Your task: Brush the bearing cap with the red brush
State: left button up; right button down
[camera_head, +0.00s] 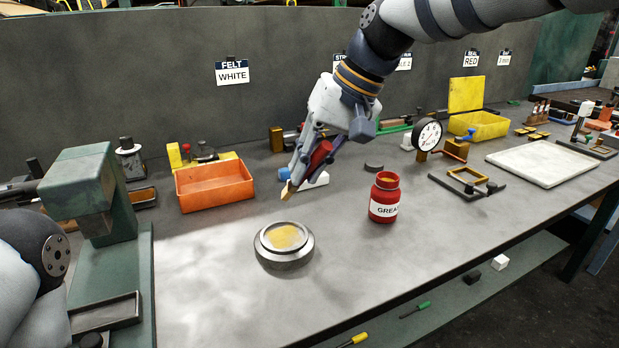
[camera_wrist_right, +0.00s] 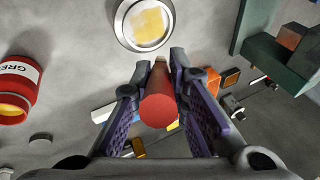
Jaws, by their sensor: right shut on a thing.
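The bearing cap (camera_head: 272,258) is a round grey metal piece lying on the bench, with a yellow patch on its top face. It also shows at the top of the right wrist view (camera_wrist_right: 122,27). My right gripper (camera_head: 308,164) is shut on the red brush (camera_head: 320,157). The brush tilts down with its pale tip above and behind the cap, apart from it. In the right wrist view the round red handle end of the brush (camera_wrist_right: 158,110) faces the camera between the fingers, and its tip points toward the cap. My left gripper is out of view.
A red grease jar (camera_head: 384,200) stands open right of the cap. An orange bin (camera_head: 214,186) stands behind left, and a green press (camera_head: 92,200) at the left. A dial gauge (camera_head: 427,135) and a white tray (camera_head: 545,162) are farther right. The bench in front of the cap is clear.

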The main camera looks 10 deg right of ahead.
jog(key=shift+r, duration=1.45)
jog(key=shift+f, duration=0.1)
notch_tip(320, 180, down, 8)
dwell(0.3)
jog(key=shift+f, duration=0.55)
dwell(0.6)
